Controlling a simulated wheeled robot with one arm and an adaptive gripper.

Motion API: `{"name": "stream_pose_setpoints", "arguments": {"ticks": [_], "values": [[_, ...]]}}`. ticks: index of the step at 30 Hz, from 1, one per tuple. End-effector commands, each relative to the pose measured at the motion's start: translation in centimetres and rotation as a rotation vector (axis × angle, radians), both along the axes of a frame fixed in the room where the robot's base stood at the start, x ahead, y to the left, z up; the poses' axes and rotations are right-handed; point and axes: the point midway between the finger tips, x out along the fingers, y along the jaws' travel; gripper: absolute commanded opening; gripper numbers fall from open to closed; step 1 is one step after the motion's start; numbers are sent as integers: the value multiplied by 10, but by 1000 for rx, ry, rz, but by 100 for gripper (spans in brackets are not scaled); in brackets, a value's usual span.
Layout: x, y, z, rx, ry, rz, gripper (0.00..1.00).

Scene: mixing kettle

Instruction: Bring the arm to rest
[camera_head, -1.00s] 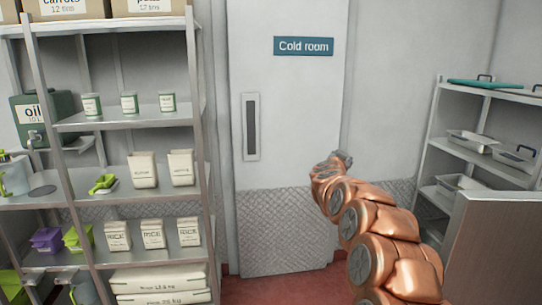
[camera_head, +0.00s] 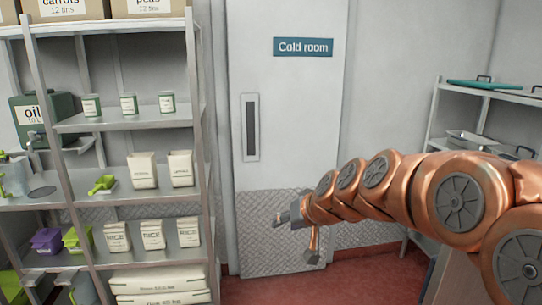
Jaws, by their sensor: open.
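My copper-coloured arm reaches in from the right edge of the head view. My gripper (camera_head: 293,217) is at its left end, in front of the lower, diamond-plate part of the cold room door (camera_head: 292,110). The gripper is open, and nothing shows between its fingers. It is apart from the shelves, with a gap to the left shelving unit.
A metal shelving unit (camera_head: 196,100) on the left holds cartons, tins, rice bags (camera_head: 152,234), scoops and a green oil container (camera_head: 40,120). A second rack (camera_head: 436,110) with trays stands behind my arm. Red floor (camera_head: 270,290) is clear below the gripper.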

Motion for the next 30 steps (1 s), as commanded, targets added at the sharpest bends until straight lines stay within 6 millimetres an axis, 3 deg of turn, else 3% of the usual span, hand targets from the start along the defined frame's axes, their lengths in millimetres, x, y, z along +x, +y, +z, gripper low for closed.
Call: {"name": "stream_pose_setpoints", "arguments": {"ticks": [1,8,18,21,24,30], "values": [[-26,-4,-8,-25,48,18,41],[-147,-35,-56,-149,315,56,41],[-323,-109,-108,-344,711,-18,41],[-359,-125,-114,-384,793,-49,41],[-383,-135,-118,-408,849,-68,41],[-395,-141,-119,-422,876,-83,41]]}}
